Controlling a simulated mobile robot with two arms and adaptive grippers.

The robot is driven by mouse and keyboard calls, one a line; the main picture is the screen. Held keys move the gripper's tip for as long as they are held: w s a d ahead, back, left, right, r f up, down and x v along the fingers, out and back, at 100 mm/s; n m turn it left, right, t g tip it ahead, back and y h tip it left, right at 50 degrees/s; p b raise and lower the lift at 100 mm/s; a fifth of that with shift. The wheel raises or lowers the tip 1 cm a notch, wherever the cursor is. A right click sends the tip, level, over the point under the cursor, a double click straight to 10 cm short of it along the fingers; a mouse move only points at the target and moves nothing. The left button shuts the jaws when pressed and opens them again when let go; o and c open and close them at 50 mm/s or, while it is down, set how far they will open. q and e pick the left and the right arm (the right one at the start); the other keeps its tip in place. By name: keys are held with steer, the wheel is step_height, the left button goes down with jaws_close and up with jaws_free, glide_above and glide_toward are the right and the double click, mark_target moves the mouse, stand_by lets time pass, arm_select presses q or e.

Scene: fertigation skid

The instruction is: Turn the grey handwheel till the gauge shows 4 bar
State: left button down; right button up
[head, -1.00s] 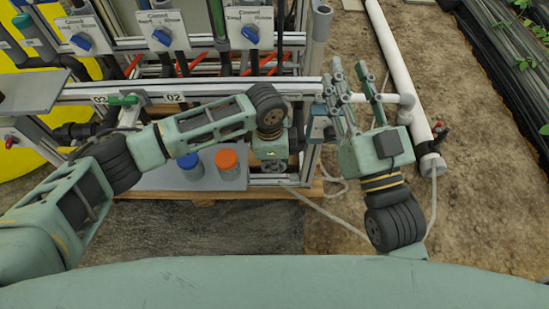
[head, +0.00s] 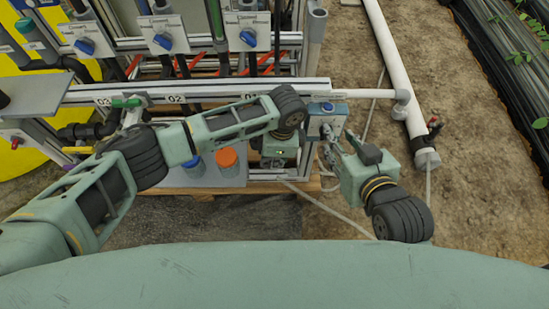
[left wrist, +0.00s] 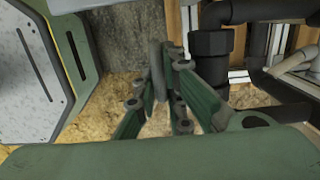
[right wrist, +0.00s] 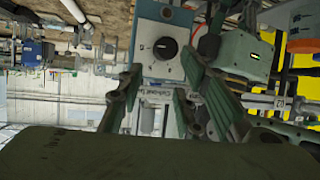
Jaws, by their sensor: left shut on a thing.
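In the left wrist view my left gripper (left wrist: 163,88) is shut on a grey bar-like part, seen edge-on between the green fingers; it appears to be the grey handwheel's rim (left wrist: 157,57). The rest of the wheel is hidden. In the head view my own left forearm covers this spot, and only the gripper's body shows. My right gripper (right wrist: 157,80) is open and empty, in front of a blue-and-grey box with a black knob (right wrist: 166,48).
The skid frame's rail (head: 215,88) runs behind my left arm, with blue-knobbed panels (head: 163,40) above. An orange-capped bottle (head: 228,160) and a blue-capped one stand below. A white pipe (head: 395,80) lies at right; bare soil there is open.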

arm_select(q)
steer(key=c, duration=2.1)
jaws_free()
steer(key=shift+r, duration=0.1)
steer(key=r, duration=0.4)
steer(key=d+r, duration=0.1)
steer(key=r, duration=0.6)
steer(key=shift+d+r, duration=0.15)
steer(key=shift+r, duration=0.2)
